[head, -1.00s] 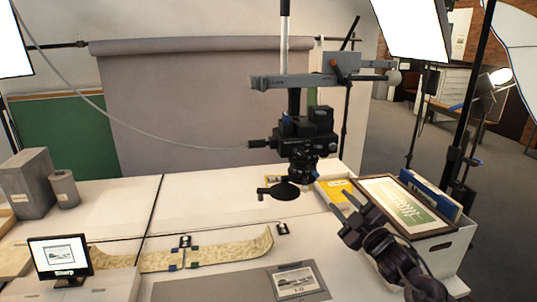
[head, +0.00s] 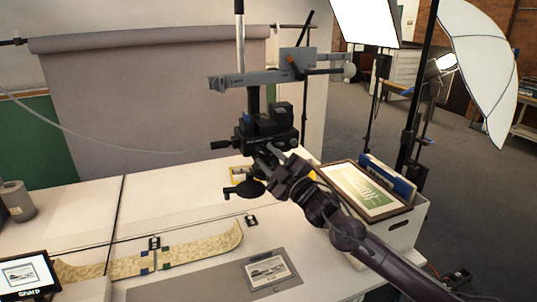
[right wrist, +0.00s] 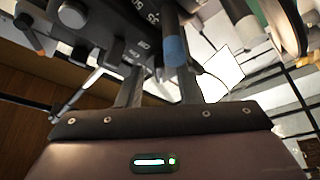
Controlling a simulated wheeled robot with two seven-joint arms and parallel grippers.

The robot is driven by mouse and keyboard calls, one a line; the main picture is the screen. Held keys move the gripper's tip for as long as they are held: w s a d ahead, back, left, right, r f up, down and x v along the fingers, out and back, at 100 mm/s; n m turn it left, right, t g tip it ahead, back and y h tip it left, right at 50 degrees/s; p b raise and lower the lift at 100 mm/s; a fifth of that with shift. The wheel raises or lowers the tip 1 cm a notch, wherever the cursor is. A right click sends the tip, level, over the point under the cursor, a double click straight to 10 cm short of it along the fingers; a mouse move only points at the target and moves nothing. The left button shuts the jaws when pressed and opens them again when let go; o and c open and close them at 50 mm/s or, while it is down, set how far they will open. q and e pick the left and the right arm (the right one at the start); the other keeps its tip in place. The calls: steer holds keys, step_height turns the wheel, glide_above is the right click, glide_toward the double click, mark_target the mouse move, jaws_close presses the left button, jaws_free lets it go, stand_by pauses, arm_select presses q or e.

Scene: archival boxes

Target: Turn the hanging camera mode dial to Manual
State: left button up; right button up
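The black camera (head: 265,132) hangs lens-down from a grey horizontal arm over the table. My right gripper (head: 264,154) is at the camera's lower front side, close to its body. In the right wrist view, its two fingers (right wrist: 158,90) are spread apart. The dark camera body (right wrist: 110,35) fills the upper left there, with white numbers and marks. A grey post with a blue band (right wrist: 174,50) stands in front of the right finger. I cannot tell whether the fingers touch anything. The mode dial and its setting cannot be made out. My left gripper is out of view.
A patterned strip (head: 205,248) and a grey board with a photo (head: 232,286) lie on the table. A small monitor (head: 28,274) is at lower left.

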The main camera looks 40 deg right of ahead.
steer(key=shift+w, duration=0.2)
jaws_close()
steer(key=shift+m, duration=0.3)
steer(key=m, duration=0.1)
steer(key=m+h+b, duration=0.1)
steer(key=m, duration=0.1)
steer(key=m+t+h+b, duration=0.1)
steer(key=shift+a+f, duration=0.2)
steer(key=shift+f, duration=0.05)
steer(key=shift+a+m+h+b, duration=0.1)
steer(key=shift+m+h+b, duration=0.2)
steer(key=shift+m+h, duration=0.8)
steer(key=shift+a+m+h+b, duration=0.1)
steer(key=shift+m+h+b, duration=0.25)
steer(key=shift+m, duration=1.4)
steer(key=shift+m+h+b, duration=0.25)
steer(key=shift+m+h, duration=0.5)
steer(key=shift+m, duration=0.7)
steer(key=shift+w+m, duration=0.1)
steer(key=shift+m, duration=0.3)
jaws_free()
